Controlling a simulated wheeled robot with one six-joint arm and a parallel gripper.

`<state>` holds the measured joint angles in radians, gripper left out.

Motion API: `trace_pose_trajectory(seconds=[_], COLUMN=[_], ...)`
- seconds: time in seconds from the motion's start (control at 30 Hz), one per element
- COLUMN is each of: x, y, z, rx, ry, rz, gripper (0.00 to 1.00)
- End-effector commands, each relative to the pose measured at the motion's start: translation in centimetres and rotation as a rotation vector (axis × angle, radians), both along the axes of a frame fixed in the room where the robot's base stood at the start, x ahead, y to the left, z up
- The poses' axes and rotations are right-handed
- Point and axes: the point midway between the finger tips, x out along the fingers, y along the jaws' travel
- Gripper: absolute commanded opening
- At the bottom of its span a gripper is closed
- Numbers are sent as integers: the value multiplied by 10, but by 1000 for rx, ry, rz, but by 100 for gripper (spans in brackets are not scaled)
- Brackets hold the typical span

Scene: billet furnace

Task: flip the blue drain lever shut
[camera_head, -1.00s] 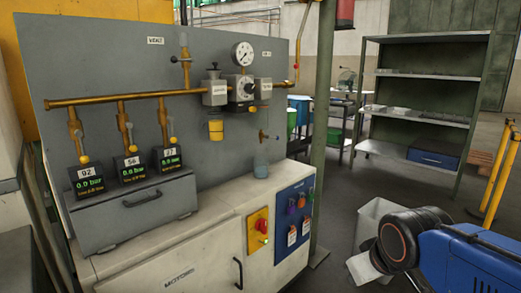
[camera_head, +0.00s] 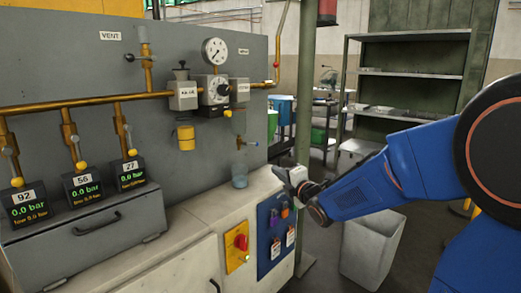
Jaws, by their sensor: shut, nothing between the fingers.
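A clear jar (camera_head: 240,176) stands on the cabinet top below that pipe. My gripper (camera_head: 279,173) is at the end of the blue arm, to the right of the jar and lower than the lever in the picture. It is apart from the lever, shut and empty. Its fingertips are small and partly hard to make out.
A brass pipe (camera_head: 105,104), a pressure gauge (camera_head: 215,51) and a yellow bowl (camera_head: 186,138) are on the panel left of the lever. The cabinet front has a red switch (camera_head: 241,242). A green post (camera_head: 307,100) stands right of the panel. A grey bin (camera_head: 368,248) is below my arm.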

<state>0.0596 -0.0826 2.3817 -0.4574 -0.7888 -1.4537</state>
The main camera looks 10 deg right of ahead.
Motion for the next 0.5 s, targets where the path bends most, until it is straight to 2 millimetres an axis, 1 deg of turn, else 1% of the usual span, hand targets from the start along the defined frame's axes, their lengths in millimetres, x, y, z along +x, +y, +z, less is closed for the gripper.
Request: trace_pose_trajectory(seconds=[0.03,0.2,0.37,0.5], x=[6,15,22,37], y=[4,15,19,25], z=[-1,4,6,8], rx=[-36,-116,-132,-130], ry=[-39,-139,-160,-159], rz=[23,72,81,81], gripper=[0,0,0,0])
